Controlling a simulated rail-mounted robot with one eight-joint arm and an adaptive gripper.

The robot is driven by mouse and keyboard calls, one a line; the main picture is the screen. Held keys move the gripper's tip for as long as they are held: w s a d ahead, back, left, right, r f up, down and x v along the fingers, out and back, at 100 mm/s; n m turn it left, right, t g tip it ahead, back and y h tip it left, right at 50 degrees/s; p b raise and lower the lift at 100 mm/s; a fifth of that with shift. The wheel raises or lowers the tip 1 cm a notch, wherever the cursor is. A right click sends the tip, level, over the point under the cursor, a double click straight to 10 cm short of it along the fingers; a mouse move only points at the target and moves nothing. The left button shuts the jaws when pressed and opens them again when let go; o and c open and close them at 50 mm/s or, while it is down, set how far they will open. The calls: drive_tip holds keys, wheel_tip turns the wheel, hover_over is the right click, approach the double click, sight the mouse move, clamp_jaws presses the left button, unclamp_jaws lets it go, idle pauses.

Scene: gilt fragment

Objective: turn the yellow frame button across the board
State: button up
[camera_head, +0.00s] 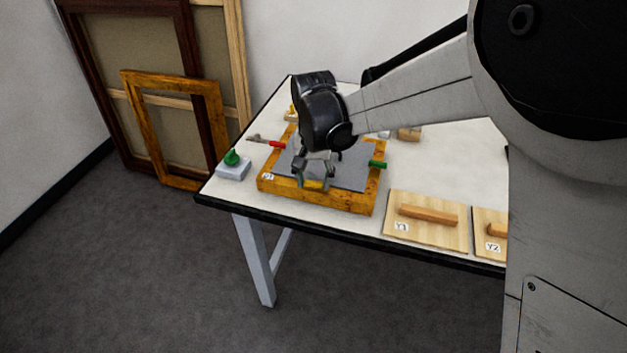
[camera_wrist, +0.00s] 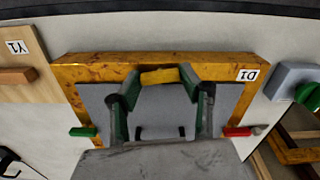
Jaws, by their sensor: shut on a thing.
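The gilt frame (camera_head: 345,197), labelled D1, lies on the white table around a grey board (camera_head: 349,175). The frame also shows in the wrist view (camera_wrist: 205,66). The yellow button (camera_head: 313,184) is at the middle of the frame's near side. In the wrist view the yellow button (camera_wrist: 159,76) sits between my fingertips. My gripper (camera_wrist: 160,78) is shut on it. A green button (camera_head: 377,165) is on the frame's right side and a red button (camera_head: 277,144) on its left side. My wrist hides part of the frame's far side in the head view.
Wooden boards with bar handles, Y1 (camera_head: 398,235) and Y2 (camera_head: 484,247), lie to the right along the near edge. A grey block with a green knob (camera_head: 232,168) stands at the left edge. Large frames lean on the wall.

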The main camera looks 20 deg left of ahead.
sight(313, 182)
drive_tip(key=n+b, duration=0.2)
drive_tip(key=n, duration=0.2)
drive_tip(key=shift+f, duration=0.1)
drive_tip(key=n+b, duration=0.1)
drive_tip(key=n, duration=0.3)
drive_tip(key=n+b, duration=0.1)
drive_tip(key=n, duration=0.3)
drive_tip(key=shift+n+b, duration=0.45)
drive_tip(key=shift+n, duration=1.45)
drive_tip(key=o, duration=1.2)
drive_tip(key=shift+c, duration=0.2)
drive_tip(key=shift+r, duration=0.25)
wheel_tip(313, 182, up, 12)
drive_tip(key=shift+s+f, duration=0.1)
